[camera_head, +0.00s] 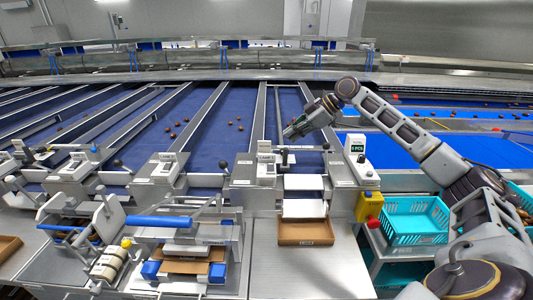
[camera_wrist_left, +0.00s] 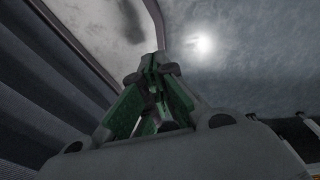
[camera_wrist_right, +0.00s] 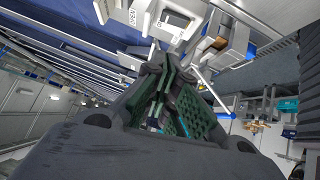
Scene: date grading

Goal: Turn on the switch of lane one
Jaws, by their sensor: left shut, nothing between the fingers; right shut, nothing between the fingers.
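My right gripper (camera_head: 290,134) is shut and empty, above the switch unit at the front of the rightmost blue lane. In the right wrist view its shut fingertips (camera_wrist_right: 158,58) point toward a white unit with a label (camera_wrist_right: 140,40). A black-knobbed lever (camera_head: 284,153) stands just below and left of the gripper in the picture, beside a white labelled box (camera_head: 265,150). I cannot tell whether gripper and lever touch.
A display reading 0 PCS (camera_head: 356,148) stands right of the unit, above a yellow and red box (camera_head: 369,207). A wooden tray (camera_head: 306,232) sits below the chute. A turquoise crate (camera_head: 414,222) is at right. More lane units (camera_head: 163,165) stand left. Dates lie on the belts.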

